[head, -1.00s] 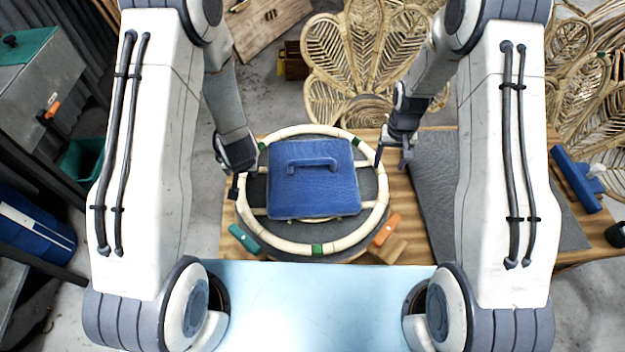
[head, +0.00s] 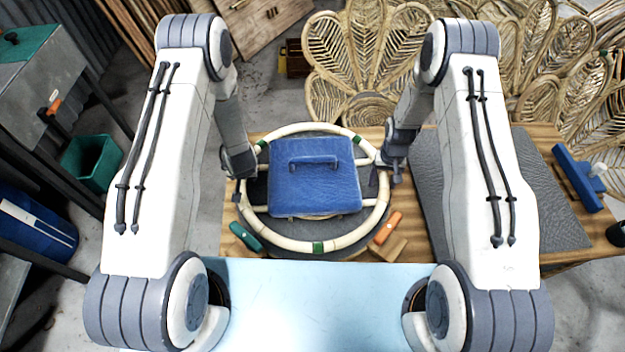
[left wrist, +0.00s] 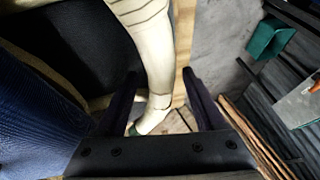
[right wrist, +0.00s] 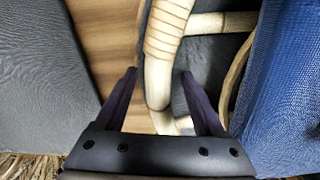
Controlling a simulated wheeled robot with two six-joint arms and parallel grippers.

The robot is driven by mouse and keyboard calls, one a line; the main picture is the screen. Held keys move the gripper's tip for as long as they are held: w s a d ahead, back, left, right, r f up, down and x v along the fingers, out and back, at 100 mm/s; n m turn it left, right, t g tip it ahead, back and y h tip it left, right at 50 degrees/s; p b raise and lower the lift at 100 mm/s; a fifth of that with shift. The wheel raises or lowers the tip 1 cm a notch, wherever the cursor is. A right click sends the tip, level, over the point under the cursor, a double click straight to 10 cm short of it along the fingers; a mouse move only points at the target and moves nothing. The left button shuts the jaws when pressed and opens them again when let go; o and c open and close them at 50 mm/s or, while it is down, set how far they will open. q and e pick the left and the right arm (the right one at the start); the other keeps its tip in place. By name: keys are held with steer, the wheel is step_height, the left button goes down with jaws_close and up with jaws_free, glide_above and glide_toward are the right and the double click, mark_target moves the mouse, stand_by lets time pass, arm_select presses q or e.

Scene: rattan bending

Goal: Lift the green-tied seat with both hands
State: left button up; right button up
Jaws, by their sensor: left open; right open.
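The seat is a pale rattan ring (head: 284,243) with green ties (head: 318,247), lying around a blue block with a handle (head: 314,184) on a dark round base. My left gripper (head: 239,192) is at the ring's left side, and my right gripper (head: 393,172) is at its right side. In the left wrist view the ring (left wrist: 152,50) passes between the open fingers (left wrist: 164,90). In the right wrist view the ring (right wrist: 158,85) also lies between the open fingers (right wrist: 158,80), near a wrapped joint. Neither gripper is closed on it.
A grey mat (head: 425,190) covers the table at right, with a blue tool (head: 577,177) beyond. Woven rattan panels (head: 350,50) stand behind.

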arm_select(q)
jaws_close()
arm_select(e)
jaws_close()
steer(key=shift+r, duration=0.1)
stand_by(1.1)
